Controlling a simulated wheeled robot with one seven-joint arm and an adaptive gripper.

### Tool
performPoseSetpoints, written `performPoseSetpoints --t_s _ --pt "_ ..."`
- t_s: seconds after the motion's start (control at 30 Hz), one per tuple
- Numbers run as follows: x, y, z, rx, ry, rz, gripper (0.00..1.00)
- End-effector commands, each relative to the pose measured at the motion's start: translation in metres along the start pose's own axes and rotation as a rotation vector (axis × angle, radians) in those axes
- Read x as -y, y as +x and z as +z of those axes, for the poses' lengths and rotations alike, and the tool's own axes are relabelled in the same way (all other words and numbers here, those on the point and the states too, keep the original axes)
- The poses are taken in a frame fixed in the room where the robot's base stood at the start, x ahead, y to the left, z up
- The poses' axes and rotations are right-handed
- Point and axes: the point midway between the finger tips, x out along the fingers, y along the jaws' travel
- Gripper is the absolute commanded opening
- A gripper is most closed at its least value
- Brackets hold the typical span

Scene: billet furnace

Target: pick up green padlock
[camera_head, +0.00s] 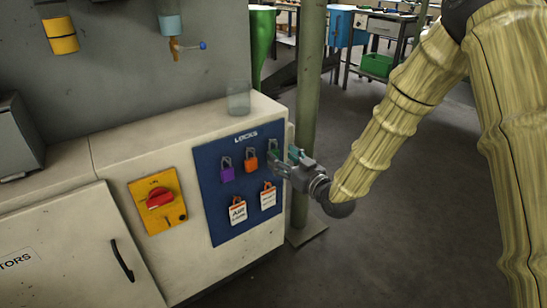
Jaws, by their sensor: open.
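The green padlock (273,155) hangs at the upper right of the blue board (213,205) marked LOCKS, mostly hidden by my gripper. My gripper (281,166) is open right at the padlock, coming in from the right. I cannot tell whether its fingers touch the padlock or stand around it. A purple padlock (227,174) and an orange padlock (251,163) hang to the left in the same row.
Two tags (238,212) hang below the padlocks. A red rotary switch (160,198) on a yellow plate is left of the board. A clear jar (239,97) stands on the cabinet top. A green post (309,100) rises close behind my gripper.

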Motion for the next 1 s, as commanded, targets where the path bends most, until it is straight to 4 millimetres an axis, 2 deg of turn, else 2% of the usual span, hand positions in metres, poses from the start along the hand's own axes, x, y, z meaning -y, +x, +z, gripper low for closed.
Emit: performPoseSetpoints --t_s 0.2,0.3,0.53,0.57,0.8,0.83,1.0 --pt "0.002 0.029 0.003 -0.002 -0.001 0.0 0.59" --pt "0.002 0.038 0.002 -0.001 -0.001 0.0 0.59" --pt "0.002 0.04 0.0 0.0 0.0 0.0 0.59" --pt "0.002 0.04 0.0 0.0 0.0 0.0 0.55" --pt "0.002 0.039 0.0 0.0 0.0 0.0 0.12" --pt "0.002 0.039 0.0 0.0 0.0 0.0 0.08" --pt "0.002 0.039 0.0 -0.001 0.0 0.0 0.08"
